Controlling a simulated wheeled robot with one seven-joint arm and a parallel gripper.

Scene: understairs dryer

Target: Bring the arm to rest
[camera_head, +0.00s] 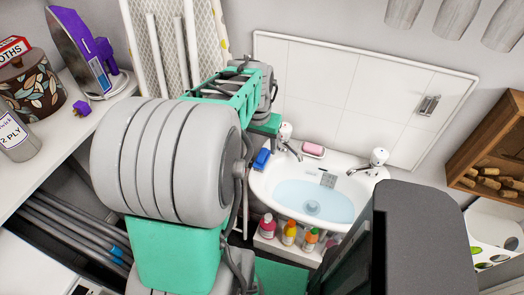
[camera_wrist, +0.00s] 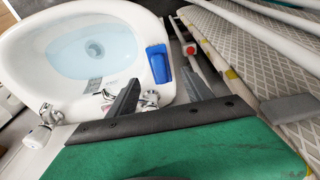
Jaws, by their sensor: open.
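My arm fills the left middle of the head view, with large grey rounded links and green parts. In the wrist view my gripper (camera_wrist: 160,82) shows two grey fingers spread apart beyond a green body with a dark edge. Nothing is seen between the fingers. A blue sponge-like object (camera_wrist: 157,63) on the basin rim lies beyond the gap between them; it also shows in the head view (camera_head: 261,159). In the head view the green end of the arm is near the left tap, and the fingers cannot be made out.
The white basin (camera_head: 262,188) holds water and has two taps (camera_head: 369,163) and pink soap (camera_head: 314,150). Several bottles (camera_head: 289,232) stand below. An ironing board (camera_wrist: 262,62) is close beside the basin. A purple iron (camera_head: 85,52) stands on the left shelf. A wooden rack (camera_head: 492,140) hangs right.

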